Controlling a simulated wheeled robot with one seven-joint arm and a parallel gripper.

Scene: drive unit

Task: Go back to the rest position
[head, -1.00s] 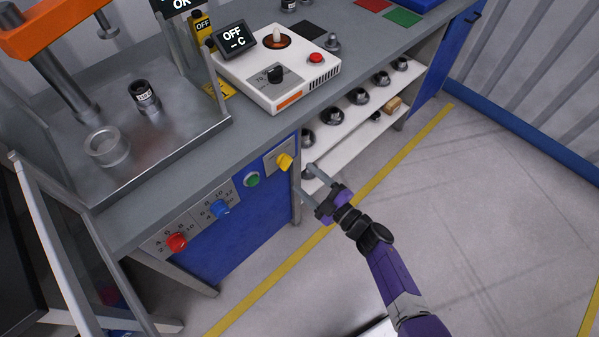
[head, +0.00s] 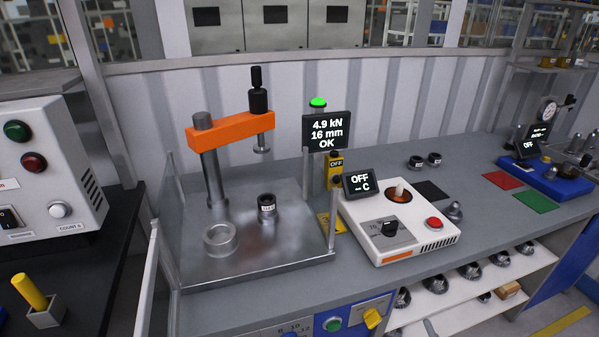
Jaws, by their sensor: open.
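Only a grey fingertip of my gripper (head: 430,328) shows at the bottom edge of the head view, in front of the lower shelf. It is to the right of the yellow knob (head: 372,318) on the bench front and apart from it. The rest of my gripper and arm is out of the picture. No object shows at the fingertip.
The bench holds a press with an orange arm (head: 230,137), a white heater unit (head: 400,234) reading OFF, and a screen (head: 326,131) reading 4.9 kN, 16 mm, OK. The white shelf (head: 455,318) holds several dark metal parts. A control box (head: 45,170) stands left.

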